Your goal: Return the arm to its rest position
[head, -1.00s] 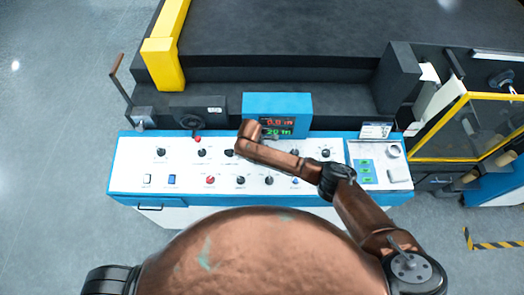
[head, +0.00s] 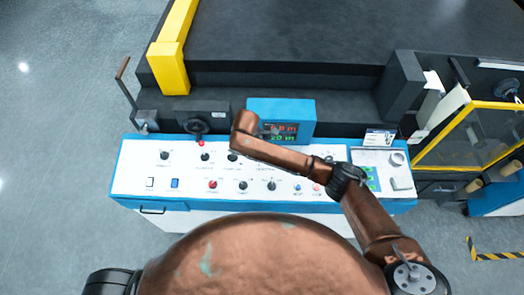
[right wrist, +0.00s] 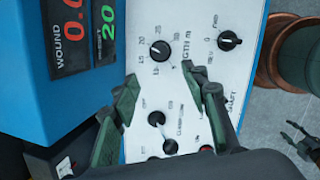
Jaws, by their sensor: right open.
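My right arm (head: 285,155) reaches from the lower right over the white control panel (head: 130,180), its bent end above the panel's back edge beside the blue display box (head: 265,106). In the head view this arm hides my right gripper. In the right wrist view the right gripper (right wrist: 163,88) is open, its two dark green fingers wide apart and empty, over the panel and its black knobs (right wrist: 160,51). The fingers look clear of the knobs. A small dark claw shape (right wrist: 300,143) at the right wrist view's edge may be my left gripper; its state is unclear.
The dark machine bed (head: 330,45) lies behind the panel, with a yellow post (head: 172,65) at left. A lever (head: 125,85) stands at the panel's left end. A yellow-framed guard (head: 470,135) is at right. Open floor (head: 60,150) lies left.

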